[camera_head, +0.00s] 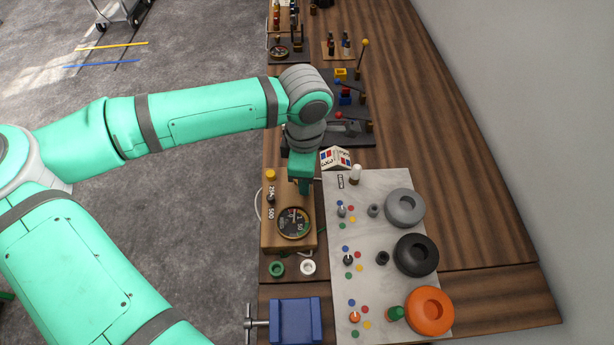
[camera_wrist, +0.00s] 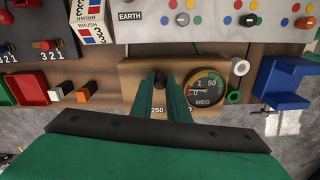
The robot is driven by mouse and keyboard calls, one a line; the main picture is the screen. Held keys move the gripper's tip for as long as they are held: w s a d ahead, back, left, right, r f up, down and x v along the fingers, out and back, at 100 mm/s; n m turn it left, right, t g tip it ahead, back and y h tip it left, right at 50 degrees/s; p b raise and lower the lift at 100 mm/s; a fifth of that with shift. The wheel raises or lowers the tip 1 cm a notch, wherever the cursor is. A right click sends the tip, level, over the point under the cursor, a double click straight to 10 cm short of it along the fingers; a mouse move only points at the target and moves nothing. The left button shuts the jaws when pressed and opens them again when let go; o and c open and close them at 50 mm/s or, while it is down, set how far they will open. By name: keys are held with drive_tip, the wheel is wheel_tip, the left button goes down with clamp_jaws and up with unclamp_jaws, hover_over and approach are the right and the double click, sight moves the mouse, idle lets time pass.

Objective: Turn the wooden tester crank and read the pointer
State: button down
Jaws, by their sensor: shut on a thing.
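The wooden tester (camera_head: 269,232) is a light box on the bench, with a round black dial (camera_head: 293,222) on its top. In the wrist view the dial (camera_wrist: 205,87) shows a coloured arc, the marks 0, 1 and 50, and the word MEG. Its pointer is too small to read surely, but seems toward the 0 side. My gripper (camera_head: 305,187) reaches down over the tester's far end. In the wrist view its green fingers (camera_wrist: 162,90) are shut on the dark crank knob (camera_wrist: 159,80). The fingers hide the rest of the crank.
A pale board (camera_head: 380,180) with grey, black and orange rings lies right of the tester. A blue vise (camera_head: 295,320) stands in front of it. Green (camera_head: 277,268) and white (camera_head: 308,267) rings lie between. A brush box (camera_head: 335,158) stands close behind my gripper.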

drive_tip(key=shift+s+a+m, duration=0.1)
drive_tip(key=shift+m, duration=0.4)
drive_tip(key=c, duration=1.7)
unclamp_jaws()
drive_tip(key=shift+r, duration=0.1)
wheel_tip(320, 180, up, 11)
drive_tip(key=shift+f, duration=0.15)
